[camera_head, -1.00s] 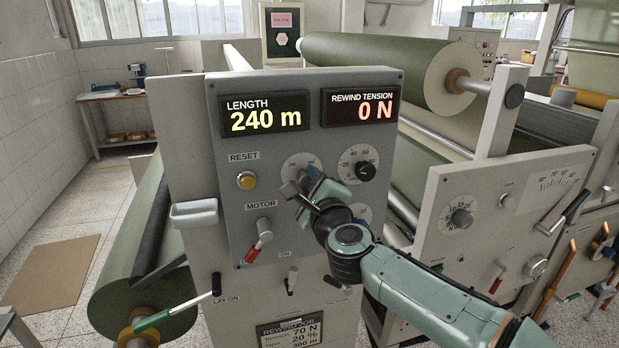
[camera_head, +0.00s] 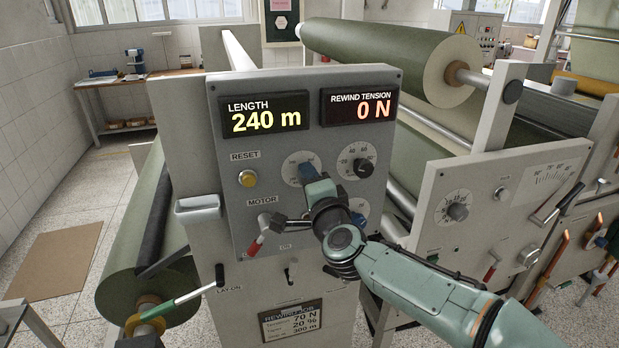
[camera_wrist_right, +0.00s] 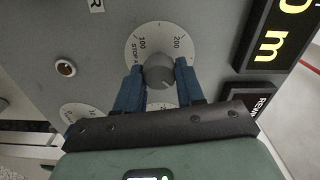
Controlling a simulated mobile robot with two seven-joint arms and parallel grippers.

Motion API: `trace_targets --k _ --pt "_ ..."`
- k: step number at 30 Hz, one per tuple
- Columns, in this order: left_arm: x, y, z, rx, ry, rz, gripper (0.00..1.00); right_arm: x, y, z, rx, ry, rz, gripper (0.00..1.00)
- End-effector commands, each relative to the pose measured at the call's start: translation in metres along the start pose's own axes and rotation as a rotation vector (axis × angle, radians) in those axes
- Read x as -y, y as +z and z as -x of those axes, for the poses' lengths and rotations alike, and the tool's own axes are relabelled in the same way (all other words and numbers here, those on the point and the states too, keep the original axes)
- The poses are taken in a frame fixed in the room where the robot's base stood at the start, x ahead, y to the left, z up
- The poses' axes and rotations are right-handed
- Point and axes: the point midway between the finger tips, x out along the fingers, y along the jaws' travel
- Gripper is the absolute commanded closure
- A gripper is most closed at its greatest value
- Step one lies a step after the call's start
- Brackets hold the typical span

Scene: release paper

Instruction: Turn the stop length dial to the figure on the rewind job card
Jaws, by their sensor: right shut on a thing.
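The job card (camera_head: 291,321), low on the machine, reads 70 N, 20 % and what looks like 300 m. My left gripper is out of view.
The length display (camera_head: 265,114) reads 240 m and the rewind tension display (camera_head: 359,107) 0 N. A yellow reset button (camera_head: 247,179), red-handled motor lever (camera_head: 257,242) and tension dial (camera_head: 363,167) are nearby. A green lay-on lever (camera_head: 170,306) sticks out lower left.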

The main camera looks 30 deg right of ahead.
Motion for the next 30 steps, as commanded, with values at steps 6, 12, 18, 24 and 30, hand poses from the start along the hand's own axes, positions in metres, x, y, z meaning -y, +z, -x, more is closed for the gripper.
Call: trace_targets --k 6,12,18,24,30 --pt "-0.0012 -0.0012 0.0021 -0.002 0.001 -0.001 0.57 0.0004 0.0003 0.0001 0.001 -0.001 0.036 0.93" --pt "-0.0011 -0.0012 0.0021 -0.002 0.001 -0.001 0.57 0.0001 0.0004 0.0001 0.001 0.000 0.040 0.93" --pt "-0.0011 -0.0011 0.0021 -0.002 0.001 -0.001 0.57 0.0000 0.0004 0.0001 0.001 0.000 0.038 0.93" --pt "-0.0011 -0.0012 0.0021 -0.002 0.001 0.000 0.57 0.0000 0.0003 0.0001 0.001 0.000 0.038 0.37" --pt "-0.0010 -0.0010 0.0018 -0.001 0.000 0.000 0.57 0.0001 0.0001 0.0015 0.000 0.000 0.037 0.37"
